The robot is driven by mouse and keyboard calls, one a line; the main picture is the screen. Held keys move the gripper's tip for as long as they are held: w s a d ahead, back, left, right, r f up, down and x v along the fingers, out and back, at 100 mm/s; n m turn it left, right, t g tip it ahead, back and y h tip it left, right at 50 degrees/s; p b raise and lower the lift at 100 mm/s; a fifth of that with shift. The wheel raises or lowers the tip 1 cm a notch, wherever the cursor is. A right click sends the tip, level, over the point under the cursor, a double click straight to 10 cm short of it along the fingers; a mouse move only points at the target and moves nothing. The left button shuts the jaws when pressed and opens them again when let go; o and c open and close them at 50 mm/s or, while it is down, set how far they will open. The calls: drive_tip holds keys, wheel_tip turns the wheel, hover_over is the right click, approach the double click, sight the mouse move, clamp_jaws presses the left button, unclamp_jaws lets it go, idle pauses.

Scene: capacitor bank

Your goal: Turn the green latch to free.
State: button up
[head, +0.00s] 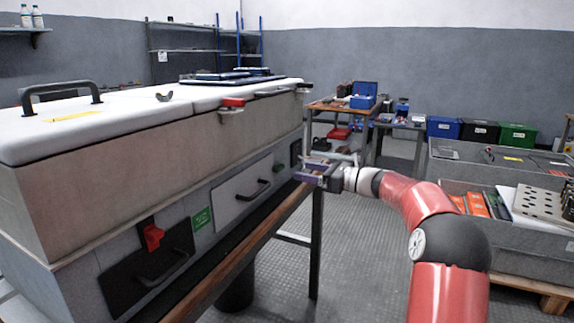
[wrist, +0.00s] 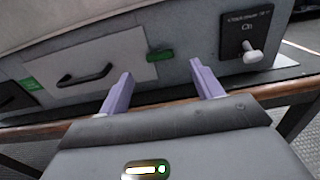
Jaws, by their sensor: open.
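The green latch (wrist: 159,55) is a small dark green bar on the grey cabinet front, at the right edge of a pale panel. It lies roughly level in the wrist view. In the head view the green latch (head: 278,167) is only a small green spot just left of my gripper. My gripper (wrist: 162,78) is open and empty, with its two purple fingers pointing at the cabinet. The latch shows between and beyond the fingertips, with a gap left. In the head view my gripper (head: 308,174) is beside the cabinet's far end.
A pale panel with a black handle (wrist: 85,75) is left of the latch. A black switch plate with a white knob (wrist: 252,54), marked On, is to the right. A wooden edge (head: 245,250) runs below the cabinet front. A red latch (head: 152,236) is nearer.

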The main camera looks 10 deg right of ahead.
sight(282, 167)
drive_tip(key=x, duration=0.6)
drive_tip(key=shift+w+a, duration=0.2)
drive_tip(key=shift+a, duration=0.15)
drive_tip(key=c, duration=1)
